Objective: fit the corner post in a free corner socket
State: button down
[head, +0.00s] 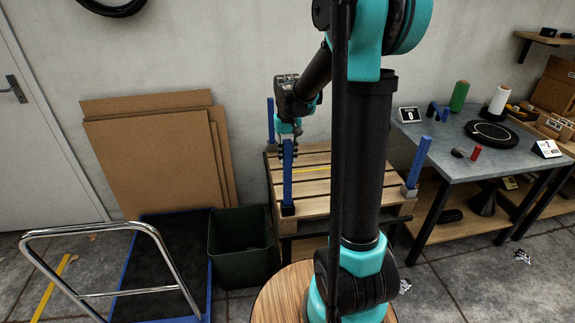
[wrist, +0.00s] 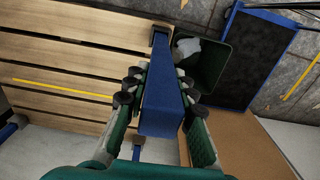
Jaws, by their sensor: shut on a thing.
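My gripper (head: 288,150) is shut on the upper part of a blue corner post (head: 288,180). The post is upright at the pallet's (head: 315,206) front left corner. In the wrist view the post (wrist: 162,105) runs away from the camera between the fingers (wrist: 160,85). Its lower end meets a dark corner socket (head: 288,210); I cannot tell how deep it sits. A second blue post (head: 270,118) stands at the back left corner. A third (head: 419,160) stands in a grey socket (head: 409,190) at the right. My arm hides part of the pallet.
A dark green bin (head: 240,235) stands just left of the pallet, with a blue-edged trolley (head: 165,265) beyond it. Cardboard sheets (head: 155,155) lean on the wall. A grey worktable (head: 465,140) with spools and small items stands at the right. A yellow strip (wrist: 60,88) lies across the slats.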

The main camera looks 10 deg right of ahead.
aim_at(288, 141)
jog(key=shift+f, duration=1.95)
jog(key=c, duration=1.3)
grip_release()
jog(key=shift+f, duration=0.1)
jog(key=shift+o, duration=0.2)
notch_tip(288, 141, up, 12)
jog(key=shift+s, duration=0.1)
jog(key=s+d+f+t, duration=0.2)
jog(key=s+f, duration=0.4)
jog(key=s, duration=0.5)
jog(key=s+d+f+t, duration=0.2)
jog(key=s+f, duration=0.5)
jog(key=s, duration=0.3)
jog(key=shift+s+f, duration=0.25)
jog(key=shift+s, duration=0.15)
